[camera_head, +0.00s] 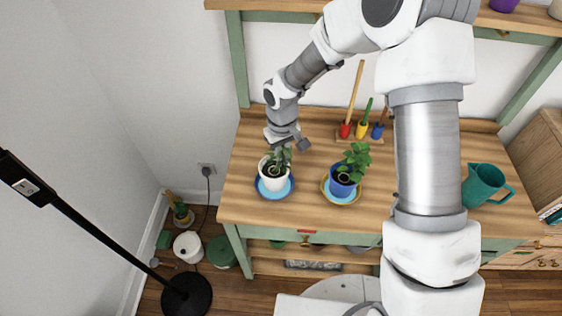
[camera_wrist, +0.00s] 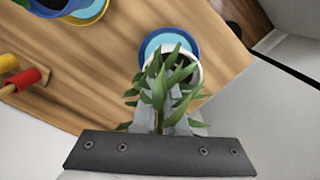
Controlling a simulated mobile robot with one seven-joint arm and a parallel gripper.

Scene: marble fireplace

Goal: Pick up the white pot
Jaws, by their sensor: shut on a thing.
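The white pot (camera_head: 270,182) holds a leafy green plant (camera_head: 279,159) and is over a blue saucer (camera_head: 288,187) at the left front of the wooden table. My gripper (camera_head: 284,150) reaches down from behind, at the pot's back side. In the wrist view the pale fingers are shut at the near side of the white pot (camera_wrist: 200,74), among the leaves, which partly hide the tips. The blue saucer (camera_wrist: 152,41) shows beyond the pot. The pot looks upright; I cannot tell whether it touches the saucer.
A blue pot (camera_head: 342,182) with a plant stands to the right on a yellow-rimmed saucer (camera_head: 337,198). Behind it is a rack of coloured-handled tools (camera_head: 361,130). A teal pitcher (camera_head: 482,186) stands far right. A black lamp stand (camera_head: 90,225) rises at left.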

